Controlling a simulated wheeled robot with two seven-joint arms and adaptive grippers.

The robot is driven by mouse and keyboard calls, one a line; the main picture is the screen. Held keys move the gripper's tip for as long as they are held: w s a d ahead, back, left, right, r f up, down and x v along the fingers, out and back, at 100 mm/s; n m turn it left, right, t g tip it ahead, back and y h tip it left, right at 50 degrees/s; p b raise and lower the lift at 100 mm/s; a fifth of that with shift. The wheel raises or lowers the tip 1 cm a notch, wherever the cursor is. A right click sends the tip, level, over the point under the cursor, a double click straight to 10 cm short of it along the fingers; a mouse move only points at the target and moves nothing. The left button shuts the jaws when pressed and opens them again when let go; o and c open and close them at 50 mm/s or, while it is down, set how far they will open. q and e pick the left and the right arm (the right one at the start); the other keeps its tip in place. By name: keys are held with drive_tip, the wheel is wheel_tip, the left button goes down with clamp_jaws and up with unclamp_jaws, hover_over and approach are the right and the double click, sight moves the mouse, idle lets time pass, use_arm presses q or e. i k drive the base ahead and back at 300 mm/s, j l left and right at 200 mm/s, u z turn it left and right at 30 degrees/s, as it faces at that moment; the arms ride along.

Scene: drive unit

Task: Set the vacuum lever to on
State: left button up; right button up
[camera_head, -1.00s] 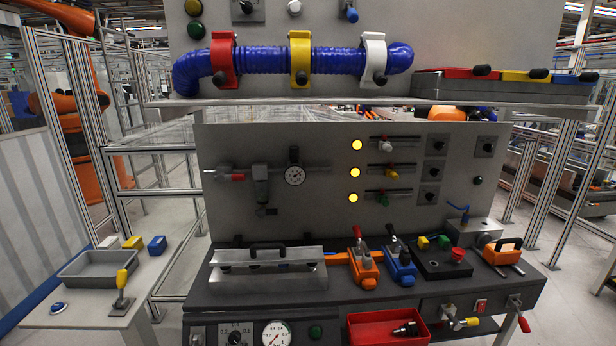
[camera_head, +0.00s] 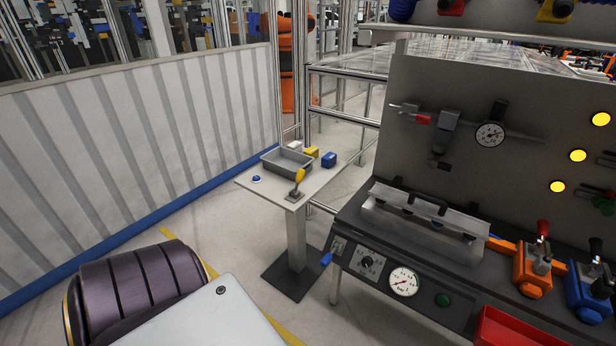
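No label shows which lever is the vacuum lever. A lever with a yellow handle (camera_head: 299,176) stands raised on a small base at the front of the small side table (camera_head: 318,183). A small blue-handled lever (camera_head: 327,259) sticks out at the left end of the workbench's front panel, beside a dial. A red-handled valve (camera_head: 423,119) sits on the upright grey panel. Neither of my grippers is in view. A dark rounded part and a white part, probably mine, fill the bottom left.
The side table holds a grey tray (camera_head: 287,162), several small blocks and a blue button (camera_head: 256,180). The workbench (camera_head: 352,225) stands to its right, with a metal cover, a gauge (camera_head: 403,282) and clamps. A corrugated wall (camera_head: 130,150) runs along the left. Floor is clear before it.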

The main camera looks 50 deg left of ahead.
sight(325, 261)
drive_tip(key=u, duration=1.35)
